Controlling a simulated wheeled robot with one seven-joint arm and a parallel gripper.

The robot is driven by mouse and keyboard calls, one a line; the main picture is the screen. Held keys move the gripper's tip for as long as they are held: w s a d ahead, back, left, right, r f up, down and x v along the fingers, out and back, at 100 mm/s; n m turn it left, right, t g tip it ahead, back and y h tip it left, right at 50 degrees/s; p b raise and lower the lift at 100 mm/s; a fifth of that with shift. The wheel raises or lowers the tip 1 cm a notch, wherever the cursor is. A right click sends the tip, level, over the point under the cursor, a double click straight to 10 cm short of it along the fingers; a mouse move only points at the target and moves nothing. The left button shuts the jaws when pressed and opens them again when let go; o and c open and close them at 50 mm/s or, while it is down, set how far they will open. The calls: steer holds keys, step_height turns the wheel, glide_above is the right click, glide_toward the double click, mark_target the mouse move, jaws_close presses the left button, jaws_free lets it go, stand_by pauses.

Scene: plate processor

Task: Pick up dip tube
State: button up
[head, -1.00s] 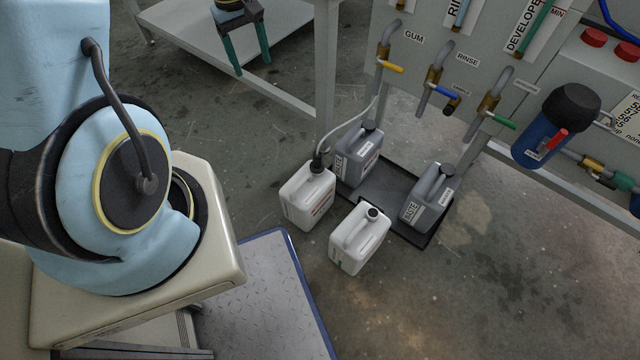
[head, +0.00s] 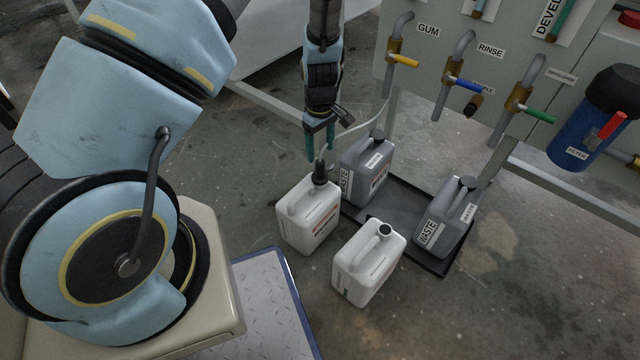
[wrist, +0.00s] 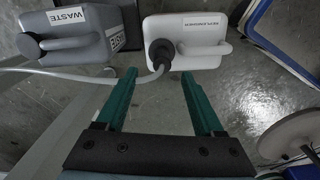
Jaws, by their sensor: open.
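The dip tube (head: 320,172) has a black head and a pale hose and sits upright in the neck of a white canister (head: 308,222). In the wrist view the dip tube's black head (wrist: 162,52) lies just beyond my fingertips, between their lines, with the hose curving off to the left. My gripper (head: 320,153) points down with teal fingers, open and empty, just above the dip tube. It also shows open in the wrist view (wrist: 157,76). The tube's lower part is hidden inside the canister.
Another white canister (head: 367,263) stands in front on the floor. Two grey waste canisters (head: 367,168) (head: 444,218) stand on a black tray (head: 400,205). The machine panel with valves (head: 455,60) is behind to the right. Bare floor lies at the front right.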

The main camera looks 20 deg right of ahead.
mark_target(320, 162)
step_height(320, 162, down, 6)
steer(key=shift+s+a+r+b, duration=0.1)
steer(key=shift+s+b, duration=0.05)
steer(key=shift+b, duration=0.9)
jaws_close()
stand_by(0.7)
